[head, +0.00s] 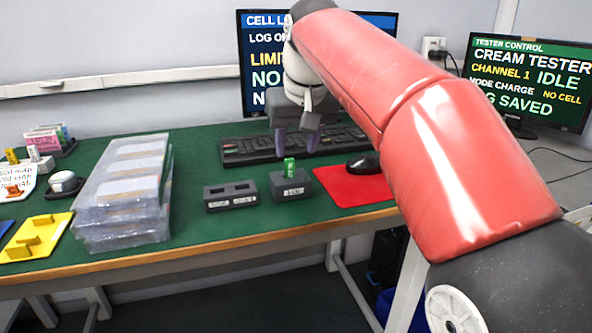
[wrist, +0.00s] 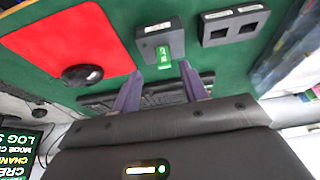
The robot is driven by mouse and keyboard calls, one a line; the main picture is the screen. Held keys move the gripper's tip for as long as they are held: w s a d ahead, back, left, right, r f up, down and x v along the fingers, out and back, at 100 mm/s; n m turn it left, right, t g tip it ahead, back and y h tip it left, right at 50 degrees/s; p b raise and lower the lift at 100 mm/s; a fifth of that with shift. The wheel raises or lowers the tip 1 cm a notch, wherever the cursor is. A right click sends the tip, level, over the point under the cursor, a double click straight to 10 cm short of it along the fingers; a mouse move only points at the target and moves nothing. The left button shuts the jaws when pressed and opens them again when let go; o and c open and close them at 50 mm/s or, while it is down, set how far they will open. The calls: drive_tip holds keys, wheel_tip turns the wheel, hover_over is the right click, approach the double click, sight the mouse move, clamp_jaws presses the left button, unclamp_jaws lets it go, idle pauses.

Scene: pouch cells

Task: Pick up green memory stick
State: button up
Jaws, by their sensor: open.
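The green memory stick (head: 289,167) stands upright out of a small dark labelled block (head: 291,185) on the green bench. In the wrist view the stick (wrist: 163,57) shows beyond my fingertips, with the block (wrist: 161,36) behind it. My gripper (head: 297,142) hangs over the keyboard, behind and above the stick. In the wrist view its two purple fingers (wrist: 161,74) are apart, and the stick appears in line with the gap between them. Nothing is between the fingers that I can see.
A two-slot dark block (head: 230,196) sits left of the stick's block. A red mat (head: 350,186) with a black mouse (head: 364,163) is on the right, a keyboard (head: 250,148) behind. Stacked clear trays (head: 126,188) and a yellow tray (head: 58,222) stand left.

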sight(290, 162)
drive_tip(key=x, duration=0.5)
drive_tip(key=shift+w+a+f+b, duration=0.25)
drive_tip(key=shift+w+a+b, duration=0.05)
drive_tip(key=shift+a, duration=0.1)
clamp_jaws()
